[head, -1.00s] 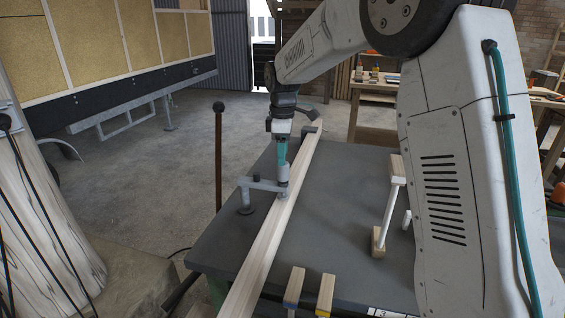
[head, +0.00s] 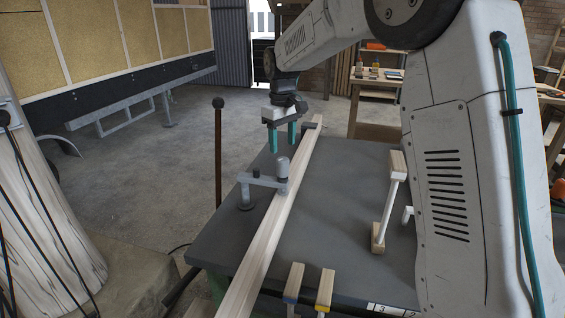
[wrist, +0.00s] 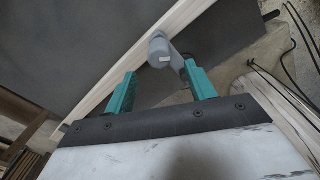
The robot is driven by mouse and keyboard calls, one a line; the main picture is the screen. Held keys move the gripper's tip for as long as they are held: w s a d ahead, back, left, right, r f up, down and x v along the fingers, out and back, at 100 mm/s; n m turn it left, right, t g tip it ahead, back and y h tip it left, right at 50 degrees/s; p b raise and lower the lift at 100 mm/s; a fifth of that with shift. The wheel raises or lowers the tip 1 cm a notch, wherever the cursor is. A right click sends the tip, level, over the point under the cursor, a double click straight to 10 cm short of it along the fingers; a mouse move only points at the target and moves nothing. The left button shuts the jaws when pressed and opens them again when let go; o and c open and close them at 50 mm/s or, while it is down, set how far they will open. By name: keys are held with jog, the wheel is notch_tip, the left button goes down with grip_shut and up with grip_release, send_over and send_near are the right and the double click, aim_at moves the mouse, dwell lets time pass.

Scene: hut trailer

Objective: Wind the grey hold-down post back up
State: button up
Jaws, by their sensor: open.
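The grey hold-down post (head: 282,168) is a short round-topped cylinder at the end of a grey arm (head: 262,182) that reaches over a long pale timber (head: 262,243). The arm comes from a grey base at the left edge of the dark bench. I cannot tell whether the post's foot touches the timber. My gripper (head: 282,143) has two teal fingers, apart and empty, just above the post's top. In the wrist view my gripper (wrist: 160,85) is open, and the post (wrist: 158,48) shows beyond and between the fingertips with a small white label on its top.
The timber lies lengthwise along the dark bench top (head: 340,215). Wood-ended clamps (head: 293,282) stand at its front edge, and another clamp (head: 387,205) is on the right. A brown upright lever (head: 218,150) with a black knob stands left of the bench.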

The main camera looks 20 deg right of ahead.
aim_at(283, 159)
jog(key=m, duration=0.5)
jog(key=shift+f, duration=0.2)
jog(key=m, duration=0.7)
jog(key=shift+f, duration=0.15)
jog(key=m, duration=1)
jog(key=shift+f, duration=3.95)
jog(key=c, duration=1)
